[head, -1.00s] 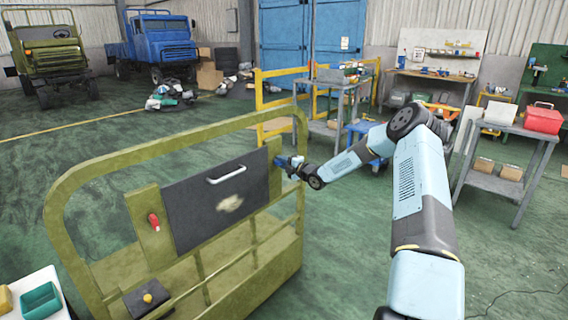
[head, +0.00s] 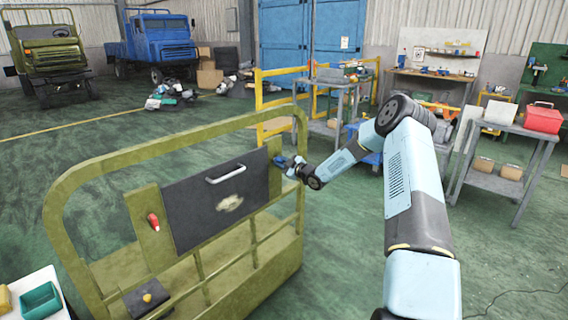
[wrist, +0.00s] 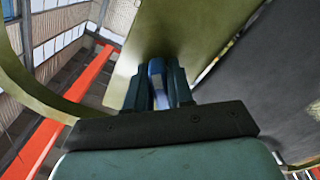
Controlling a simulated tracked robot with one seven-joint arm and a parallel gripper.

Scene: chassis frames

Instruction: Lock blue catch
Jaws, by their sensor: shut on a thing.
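The blue catch (head: 279,160) sits on the olive post at the right edge of the dark panel (head: 215,203). In the wrist view the blue catch (wrist: 157,72) stands between the two fingers, against the olive plate (wrist: 140,90). My gripper (head: 287,164) comes from the right and is shut on the blue catch; it also shows in the wrist view (wrist: 159,88). The fingers hide much of the catch, and I cannot tell its exact angle. A red catch (head: 154,221) sits on the left post of the panel, tilted, clear of my gripper.
The olive tubular frame (head: 160,146) surrounds the panel, with a white handle (head: 226,174) on the panel's face. A grey work table (head: 504,160) with a red box stands at the right. Green floor (head: 340,265) lies open right of the frame.

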